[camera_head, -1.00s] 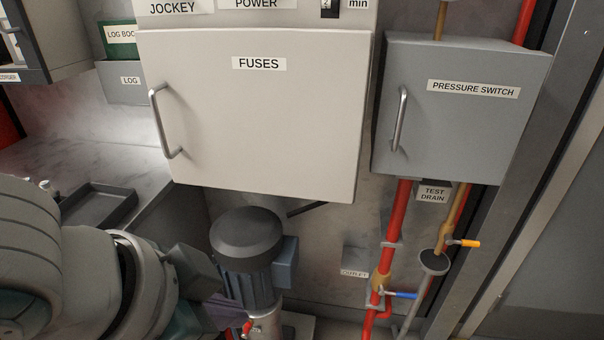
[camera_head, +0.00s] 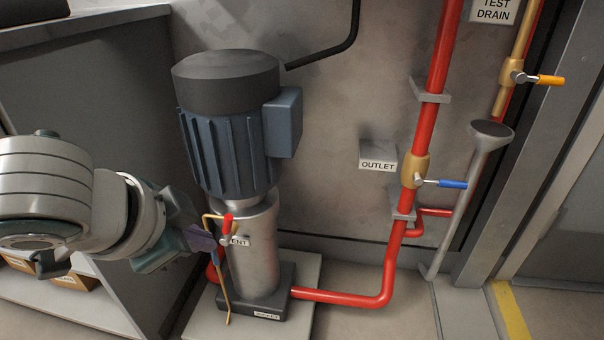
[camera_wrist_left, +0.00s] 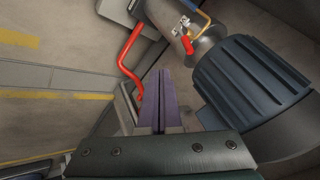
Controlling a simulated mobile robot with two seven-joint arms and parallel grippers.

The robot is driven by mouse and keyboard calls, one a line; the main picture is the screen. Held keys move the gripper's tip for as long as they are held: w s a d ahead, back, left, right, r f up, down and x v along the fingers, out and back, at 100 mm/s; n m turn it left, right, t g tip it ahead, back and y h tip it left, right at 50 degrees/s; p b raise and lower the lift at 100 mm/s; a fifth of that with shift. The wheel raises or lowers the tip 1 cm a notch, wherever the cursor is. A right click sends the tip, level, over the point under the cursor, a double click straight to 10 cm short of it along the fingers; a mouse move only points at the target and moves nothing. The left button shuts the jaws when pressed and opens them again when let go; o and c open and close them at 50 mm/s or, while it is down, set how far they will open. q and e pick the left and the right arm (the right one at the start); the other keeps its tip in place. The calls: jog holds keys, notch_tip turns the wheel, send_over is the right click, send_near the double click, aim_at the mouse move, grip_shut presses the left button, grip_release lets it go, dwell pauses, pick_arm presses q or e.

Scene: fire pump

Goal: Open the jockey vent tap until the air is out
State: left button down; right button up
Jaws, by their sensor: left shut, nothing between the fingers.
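The jockey pump (camera_head: 235,140) stands upright on a pale plinth, with a dark ribbed motor above a silver body. The vent tap's red handle (camera_head: 227,222) sits on the silver body by a partly hidden VENT label (camera_head: 239,241). A thin brass pipe (camera_head: 223,285) runs down from the tap. The red handle also shows in the left wrist view (camera_wrist_left: 187,45). My left gripper (camera_head: 212,250) is shut and empty, just left of the tap in the head view. In the wrist view its purple fingers lie together, apart from the handle. My right gripper is not in view.
Red pipe (camera_head: 345,298) runs from the pump base to a riser with a blue-handled valve (camera_head: 452,184). An orange-handled valve (camera_head: 550,80) and a grey funnel drain (camera_head: 491,130) are at right. A grey cabinet (camera_head: 105,120) stands left of the pump.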

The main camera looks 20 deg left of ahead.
pick_arm(q)
jog(key=f, duration=0.2)
jog(key=b, duration=1)
send_near(225, 232)
jog(key=w+f, duration=0.2)
jog(key=w+d+f, duration=0.1)
jog(key=f, duration=0.2)
jog(key=shift+w+d, duration=0.1)
jog(key=shift+w, duration=0.3)
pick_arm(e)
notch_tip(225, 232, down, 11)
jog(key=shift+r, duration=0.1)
